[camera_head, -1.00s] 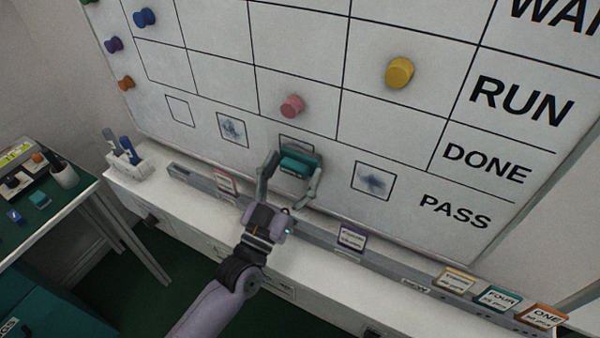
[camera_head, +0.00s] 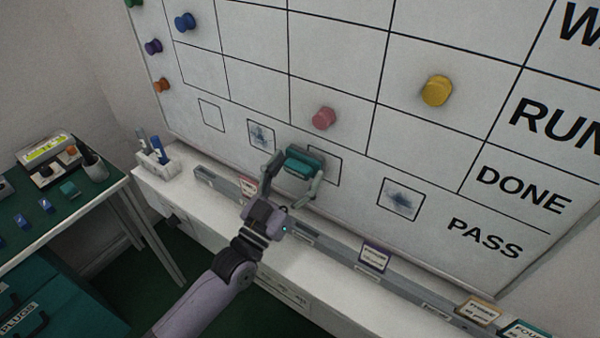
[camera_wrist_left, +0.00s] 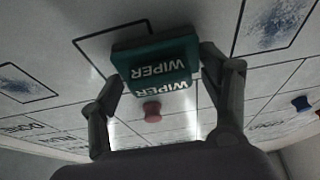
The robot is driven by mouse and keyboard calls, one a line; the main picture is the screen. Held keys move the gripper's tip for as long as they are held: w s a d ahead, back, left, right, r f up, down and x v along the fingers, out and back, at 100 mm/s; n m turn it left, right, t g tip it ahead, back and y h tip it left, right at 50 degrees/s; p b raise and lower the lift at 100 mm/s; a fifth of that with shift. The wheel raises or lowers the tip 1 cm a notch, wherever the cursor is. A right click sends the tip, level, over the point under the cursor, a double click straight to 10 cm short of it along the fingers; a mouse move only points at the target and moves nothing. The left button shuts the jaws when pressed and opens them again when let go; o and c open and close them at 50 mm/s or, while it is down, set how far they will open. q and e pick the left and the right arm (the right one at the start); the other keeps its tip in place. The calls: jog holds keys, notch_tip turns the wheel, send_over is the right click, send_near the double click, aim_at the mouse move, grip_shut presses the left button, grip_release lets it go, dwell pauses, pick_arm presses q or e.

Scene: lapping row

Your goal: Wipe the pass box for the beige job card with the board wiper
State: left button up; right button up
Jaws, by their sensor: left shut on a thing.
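The teal board wiper (camera_head: 303,163) is held in my left gripper (camera_head: 294,172), which is shut on it. It also shows in the left wrist view (camera_wrist_left: 158,62), lettered WIPER. The wiper is at the whiteboard's pass row, over the left part of a pass box (camera_head: 328,172); the visible right part of that box looks clean. I cannot tell whether the wiper touches the board. Pass boxes to its left (camera_head: 261,135) and right (camera_head: 401,199) hold dark smudges. The far-left pass box (camera_head: 211,115) is clean. A beige-looking card (camera_head: 479,311) stands on the rail at lower right.
The grey rail (camera_head: 325,238) below the board holds a red card (camera_head: 248,186), a purple card (camera_head: 375,254) and a teal card (camera_head: 525,330). Pink (camera_head: 323,118) and yellow (camera_head: 437,90) magnets sit on the board. A marker holder (camera_head: 156,163) stands on the ledge's left end.

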aim_at(316, 168)
pick_arm(q)
jog(key=shift+s+d+r+p, duration=0.1)
jog(key=shift+s+d+p, duration=0.2)
jog(key=shift+s+d, duration=0.3)
jog(key=shift+s+d+r+p, duration=0.1)
jog(key=shift+s+d+p, duration=0.3)
jog(key=shift+d, duration=0.45)
jog(key=shift+s+d+p, duration=0.2)
jog(key=shift+s+d, duration=0.35)
jog(key=shift+d, duration=0.15)
jog(key=shift+s+d+p, duration=0.3)
jog(key=shift+s+d, duration=0.4)
jog(key=shift+d, duration=0.3)
jog(key=shift+w+a, duration=0.65)
jog(key=shift+a, duration=0.2)
jog(key=shift+w+a, duration=0.6)
jog(key=shift+a, duration=0.25)
jog(key=shift+w+a+b, duration=0.3)
jog(key=shift+w+a, duration=0.25)
jog(key=shift+a, duration=0.2)
jog(key=shift+w+a+b, duration=0.25)
jog(key=shift+w+a, duration=0.25)
jog(key=shift+a, duration=0.2)
